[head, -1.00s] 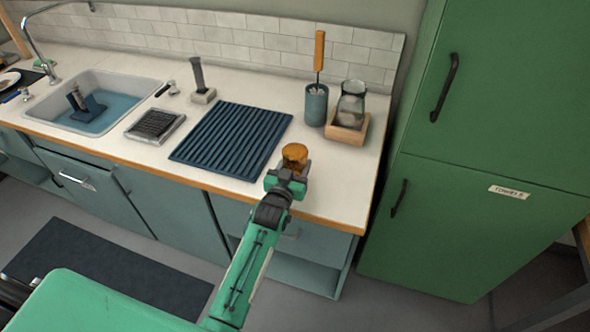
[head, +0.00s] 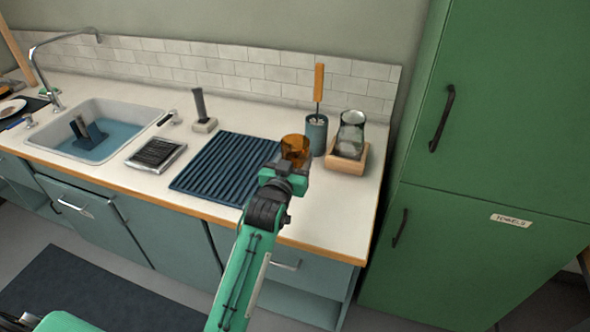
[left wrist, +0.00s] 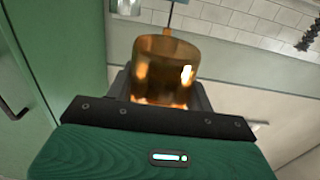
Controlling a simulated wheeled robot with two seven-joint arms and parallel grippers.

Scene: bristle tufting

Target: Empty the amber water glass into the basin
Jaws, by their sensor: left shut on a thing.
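The amber glass (head: 295,149) is held upright by my left gripper (head: 290,166) over the counter, to the right of the ribbed blue mat. The glass also shows in the left wrist view (left wrist: 165,66), seated between the fingers of my left gripper (left wrist: 163,100). What is inside the glass I cannot make out. The basin (head: 150,112) is the white sink at the left of the head view, with blue water and a dark blue object standing in it. My right gripper is not in view.
The ribbed mat (head: 225,168) lies between glass and basin, with a soap-dish-like tray (head: 156,154) and a dark upright handle on a base (head: 203,112). A holder with an orange-handled brush (head: 316,133) and a glass jug (head: 351,132) on a wooden stand are close behind the glass. A tap (head: 48,68) arches over the basin.

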